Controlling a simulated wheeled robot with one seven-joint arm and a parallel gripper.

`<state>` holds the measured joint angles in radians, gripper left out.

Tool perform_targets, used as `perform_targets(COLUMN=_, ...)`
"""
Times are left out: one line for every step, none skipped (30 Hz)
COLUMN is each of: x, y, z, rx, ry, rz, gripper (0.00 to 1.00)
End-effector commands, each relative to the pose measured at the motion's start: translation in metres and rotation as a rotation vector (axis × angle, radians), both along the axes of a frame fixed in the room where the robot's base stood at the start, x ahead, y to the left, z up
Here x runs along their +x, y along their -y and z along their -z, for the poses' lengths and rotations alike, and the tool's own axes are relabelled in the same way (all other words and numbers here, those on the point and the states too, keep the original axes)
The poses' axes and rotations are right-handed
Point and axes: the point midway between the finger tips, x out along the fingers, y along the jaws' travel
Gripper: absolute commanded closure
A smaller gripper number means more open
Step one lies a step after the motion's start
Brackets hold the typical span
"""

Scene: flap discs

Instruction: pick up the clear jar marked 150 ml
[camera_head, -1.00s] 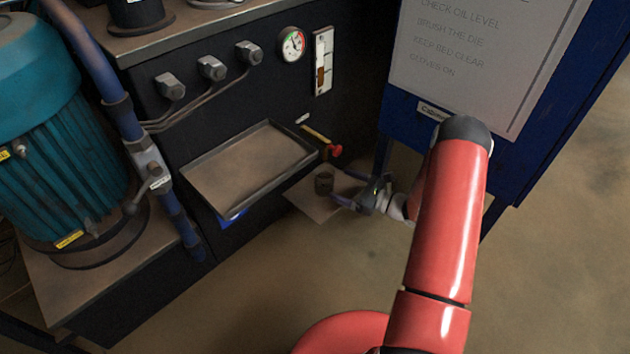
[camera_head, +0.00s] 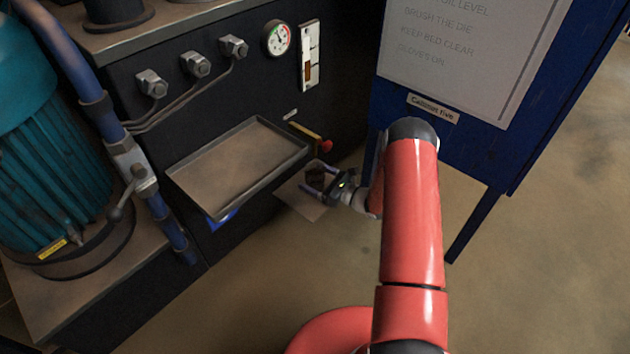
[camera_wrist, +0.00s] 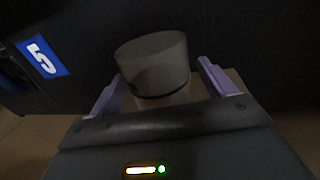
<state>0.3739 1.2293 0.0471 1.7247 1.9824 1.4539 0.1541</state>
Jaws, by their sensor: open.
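A small round jar (camera_wrist: 152,62) with a broad greyish top and a dark band below it stands between my fingers in the wrist view. Its lower part is hidden by the gripper body, and no 150 ml marking is readable. In the head view the jar (camera_head: 315,176) looks small and dark above a low brown plate (camera_head: 303,203). My gripper (camera_head: 317,181) is open, with one finger on each side of the jar. In the wrist view my gripper (camera_wrist: 157,84) shows both lilac fingers spread; I cannot tell whether either touches the jar.
An empty shallow tray (camera_head: 238,165) juts from the dark machine above and left of the gripper. A blue board stand (camera_head: 480,165) is at the right. A blue label with a 5 (camera_wrist: 43,57) is on the dark panel.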

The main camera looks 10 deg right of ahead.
Motion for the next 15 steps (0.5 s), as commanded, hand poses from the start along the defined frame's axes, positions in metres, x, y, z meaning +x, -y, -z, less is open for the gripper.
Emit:
perform_targets(x=-0.0001, y=0.0002, z=-0.0002, rx=0.0, ry=0.0, rz=0.0, gripper=0.17)
perform_targets(x=-0.0001, y=0.0002, z=-0.0002, rx=0.0, ry=0.0, rz=0.0, gripper=0.17)
perform_targets(x=-0.0001, y=0.0002, z=-0.0003, rx=0.0, ry=0.0, rz=0.0, gripper=0.21)
perform_targets(x=-0.0001, y=0.0003, z=-0.0002, rx=0.0, ry=0.0, rz=0.0, gripper=0.25)
perform_targets(x=-0.0001, y=0.0003, z=-0.0003, rx=0.0, ry=0.0, rz=0.0, gripper=0.29)
perform_targets(x=-0.0001, y=0.0003, z=-0.0003, rx=0.0, ry=0.0, rz=0.0, gripper=0.34)
perform_targets(x=-0.0001, y=0.0003, z=-0.0003, rx=0.0, ry=0.0, rz=0.0, gripper=0.38)
perform_targets(x=-0.0001, y=0.0003, z=-0.0003, rx=0.0, ry=0.0, rz=0.0, gripper=0.42)
perform_targets(x=-0.0002, y=0.0004, z=-0.0003, rx=0.0, ry=0.0, rz=0.0, gripper=0.48)
perform_targets(x=-0.0002, y=0.0004, z=-0.0003, rx=0.0, ry=0.0, rz=0.0, gripper=0.52)
perform_targets(x=-0.0002, y=0.0004, z=-0.0003, rx=0.0, ry=0.0, rz=0.0, gripper=0.55)
perform_targets(x=-0.0002, y=0.0004, z=-0.0003, rx=0.0, ry=0.0, rz=0.0, gripper=0.61)
perform_targets(x=-0.0002, y=0.0004, z=-0.0003, rx=0.0, ry=0.0, rz=0.0, gripper=0.65)
perform_targets(x=-0.0003, y=0.0003, z=-0.0003, rx=0.0, ry=0.0, rz=0.0, gripper=0.69)
perform_targets(x=-0.0001, y=0.0003, z=-0.0008, rx=0.0, ry=0.001, rz=0.0, gripper=0.74)
